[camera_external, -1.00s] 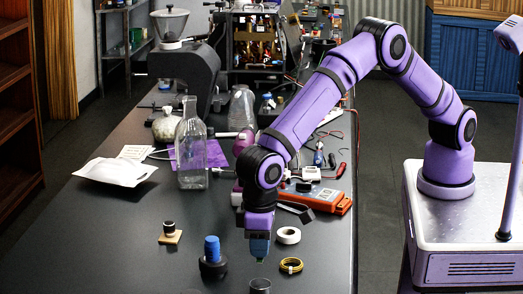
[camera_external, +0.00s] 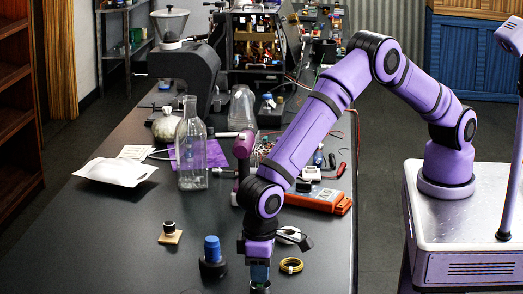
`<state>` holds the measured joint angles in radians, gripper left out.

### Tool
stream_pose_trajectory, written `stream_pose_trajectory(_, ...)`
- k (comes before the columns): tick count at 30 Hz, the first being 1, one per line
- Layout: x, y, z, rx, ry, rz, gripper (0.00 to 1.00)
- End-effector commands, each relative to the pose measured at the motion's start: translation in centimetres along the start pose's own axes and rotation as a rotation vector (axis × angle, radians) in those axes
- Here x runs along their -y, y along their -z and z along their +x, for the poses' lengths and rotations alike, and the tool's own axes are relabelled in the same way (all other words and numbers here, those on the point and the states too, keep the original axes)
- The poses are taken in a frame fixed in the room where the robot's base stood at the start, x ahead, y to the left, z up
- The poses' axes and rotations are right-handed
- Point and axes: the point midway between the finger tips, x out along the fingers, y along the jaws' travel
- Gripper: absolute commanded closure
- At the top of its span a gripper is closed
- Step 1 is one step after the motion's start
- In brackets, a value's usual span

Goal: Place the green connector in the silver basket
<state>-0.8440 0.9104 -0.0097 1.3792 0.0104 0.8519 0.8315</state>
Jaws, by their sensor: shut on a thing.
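My gripper (camera_external: 259,268) points straight down near the front edge of the picture, low over the table. It is shut on a small blue-green piece (camera_external: 259,273), which looks like the green connector; the fingers hide much of it. A small round dark-grey cup (camera_external: 260,289), which may be the silver basket, stands directly below the gripper at the bottom edge. The held piece overlaps the cup's top in this view. I cannot tell whether it is inside, touching or just above.
A blue-topped black tool (camera_external: 212,252) stands left of my gripper, and a yellow wire coil (camera_external: 291,265) lies to the right. A white tape roll (camera_external: 288,235) is partly behind my wrist.

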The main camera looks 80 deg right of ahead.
Motion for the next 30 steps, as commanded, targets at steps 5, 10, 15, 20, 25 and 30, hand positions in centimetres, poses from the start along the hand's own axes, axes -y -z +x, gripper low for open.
stream_pose_trajectory(5,0.0,0.0,0.0,0.000,0.000,0.000,0.68)
stream_pose_trajectory(10,0.0,0.0,0.0,0.000,0.000,0.000,0.55)
stream_pose_trajectory(15,0.0,0.0,0.0,0.000,0.000,0.000,0.55)
stream_pose_trajectory(20,0.0,0.0,0.0,0.000,0.000,0.000,0.55)
stream_pose_trajectory(25,0.0,0.0,-0.1,0.000,0.000,0.000,0.55)
stream_pose_trajectory(30,0.1,0.1,-1.6,-0.002,0.002,0.000,0.55)
